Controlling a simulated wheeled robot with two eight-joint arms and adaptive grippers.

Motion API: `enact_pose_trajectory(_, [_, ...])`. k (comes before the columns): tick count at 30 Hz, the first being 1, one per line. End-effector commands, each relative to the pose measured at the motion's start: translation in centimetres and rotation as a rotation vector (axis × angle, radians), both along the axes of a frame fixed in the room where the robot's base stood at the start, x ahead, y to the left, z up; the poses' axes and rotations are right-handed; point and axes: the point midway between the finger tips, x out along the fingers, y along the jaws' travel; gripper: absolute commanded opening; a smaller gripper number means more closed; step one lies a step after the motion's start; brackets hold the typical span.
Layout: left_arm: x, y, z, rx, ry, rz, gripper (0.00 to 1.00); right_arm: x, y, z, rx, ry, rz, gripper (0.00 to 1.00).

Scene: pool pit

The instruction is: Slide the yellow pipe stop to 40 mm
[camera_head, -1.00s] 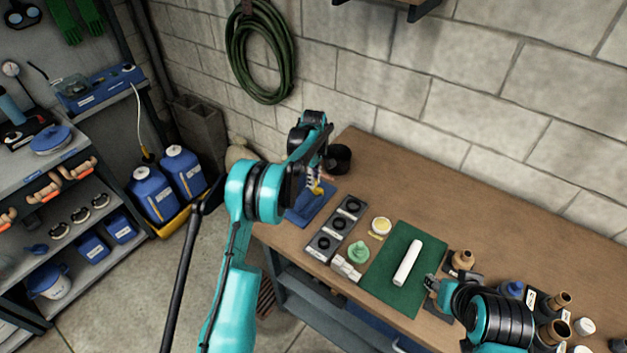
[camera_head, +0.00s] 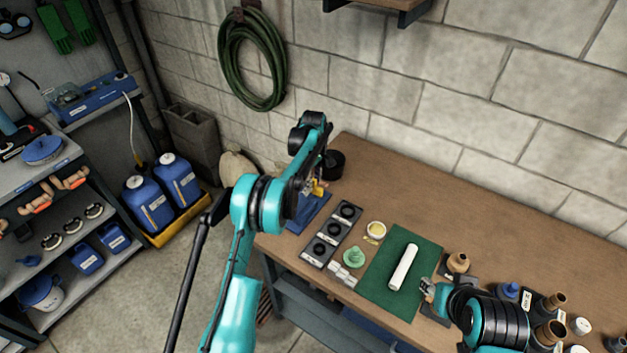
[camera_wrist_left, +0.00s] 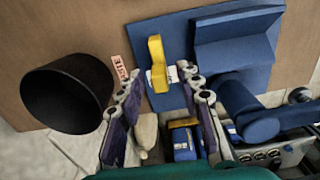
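The yellow pipe stop (camera_wrist_left: 157,65) stands on a blue jig (camera_wrist_left: 235,45) in the left wrist view. A small white label or scale lies beside its lower end. My left gripper (camera_wrist_left: 161,82) is open, with one finger on each side of the stop; a gap shows on both sides and it holds nothing. In the head view the stop (camera_head: 318,188) shows small below my left wrist, and the jig (camera_head: 309,212) is partly hidden by my arm. My right gripper (camera_head: 427,287) is beside the green mat; its fingers are too small to judge. The millimetre marks cannot be read.
A black waste bin (camera_wrist_left: 62,92) stands close to the left finger in the left wrist view. On the bench are a dark tray with black rings (camera_head: 332,235), a green mat (camera_head: 385,285) with a white pipe (camera_head: 403,267), and several fittings at right. The bench's back is clear.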

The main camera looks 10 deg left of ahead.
Motion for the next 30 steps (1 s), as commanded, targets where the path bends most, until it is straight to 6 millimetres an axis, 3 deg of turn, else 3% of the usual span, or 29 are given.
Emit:
enact_pose_trajectory(5, [0.0, 0.0, 1.9, 0.000, 0.000, 0.000, 0.35, 0.0, 0.0, 0.0, 0.000, 0.000, 0.000, 0.40])
enact_pose_trajectory(18, [0.0, 0.0, 10.5, 0.000, 0.000, 0.000, 0.35, 0.0, 0.0, 0.0, 0.000, 0.000, 0.000, 0.40])
enact_pose_trajectory(24, [0.0, 0.0, 11.9, 0.000, 0.000, 0.000, 0.35, 0.0, 0.0, 0.0, 0.000, 0.000, 0.000, 0.40])
enact_pose_trajectory(30, [0.0, 0.0, 11.9, 0.000, 0.000, 0.000, 0.35, 0.0, 0.0, 0.0, 0.000, 0.000, 0.000, 0.40])
